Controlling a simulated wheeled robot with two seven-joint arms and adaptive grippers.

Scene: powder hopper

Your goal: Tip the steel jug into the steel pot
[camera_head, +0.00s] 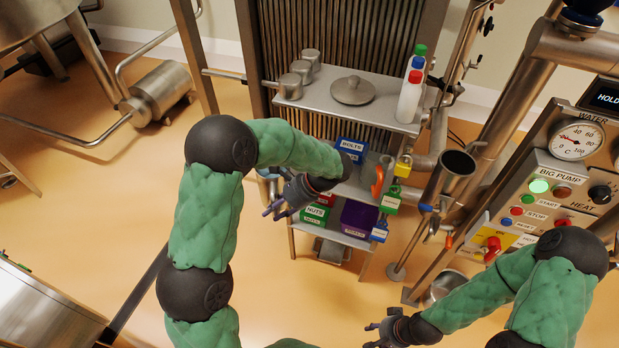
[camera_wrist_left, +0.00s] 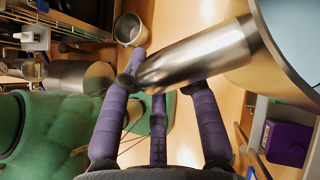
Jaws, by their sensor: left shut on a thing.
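My left gripper (camera_head: 276,205) reaches in front of the shelf rack. In the left wrist view, its purple fingers (camera_wrist_left: 160,95) are shut on the steel jug. The jug (camera_wrist_left: 200,55) shows there as a shiny tapered steel part leading to a wide, pale-blue rounded part at the right edge. In the head view the jug is mostly hidden by my arm and hand. A round steel vessel (camera_head: 443,286), apparently the steel pot, stands low at the lower right. An open steel vessel (camera_wrist_left: 130,29) shows at the top of the wrist view. My right gripper (camera_head: 372,334) is open and empty at the bottom.
The shelf rack (camera_head: 330,105) holds small steel pans, a lid (camera_head: 353,90), capped bottles (camera_head: 410,95), and lower bins including a purple box (camera_head: 358,217).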

